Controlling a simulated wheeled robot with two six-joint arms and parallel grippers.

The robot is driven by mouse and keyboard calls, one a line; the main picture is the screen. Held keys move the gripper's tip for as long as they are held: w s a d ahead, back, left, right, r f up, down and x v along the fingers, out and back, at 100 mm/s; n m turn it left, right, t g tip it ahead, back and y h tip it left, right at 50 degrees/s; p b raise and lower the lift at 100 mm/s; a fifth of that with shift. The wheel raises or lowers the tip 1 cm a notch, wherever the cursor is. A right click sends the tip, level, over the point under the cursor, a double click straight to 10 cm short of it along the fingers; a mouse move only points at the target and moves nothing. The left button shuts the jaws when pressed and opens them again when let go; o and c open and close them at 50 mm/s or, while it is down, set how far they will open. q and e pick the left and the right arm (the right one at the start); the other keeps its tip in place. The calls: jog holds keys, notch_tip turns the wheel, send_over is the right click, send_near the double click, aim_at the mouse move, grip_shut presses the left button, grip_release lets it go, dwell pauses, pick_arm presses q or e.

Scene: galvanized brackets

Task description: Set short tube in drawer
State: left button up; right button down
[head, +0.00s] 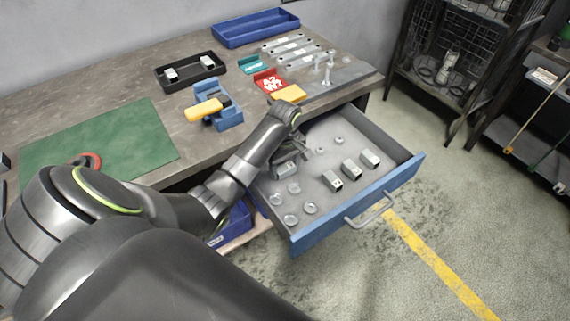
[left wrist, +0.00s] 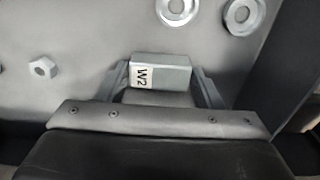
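The short tube (left wrist: 165,72), a grey block-like piece with a white W2 label, lies between the fingers of my left gripper (left wrist: 163,78) in the left wrist view. Both fingers are against its sides, with no clear gap. In the head view my left gripper (head: 302,148) reaches down into the open drawer (head: 350,215), and the tube (head: 285,170) shows low beside it, partly covered. I cannot tell whether the tube rests on the drawer floor. My right gripper is not in view.
In the drawer are three similar tubes (head: 351,170), several washers (head: 310,208) and nuts (head: 339,140). The bench (head: 130,85) above carries a black tray (head: 190,70), a blue tray (head: 255,27) and a green mat (head: 100,145). The drawer's right front corner is bare.

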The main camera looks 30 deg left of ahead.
aim_at(285, 167)
pick_arm(q)
jog(key=o, duration=0.3)
jog(key=shift+r, duration=0.4)
notch_tip(285, 167, up, 7)
jog(key=shift+r+p, duration=0.1)
jog(key=shift+p, duration=0.25)
jog(key=shift+r+p, duration=2.15)
jog(key=shift+p, duration=0.2)
jog(key=shift+s+f, duration=0.1)
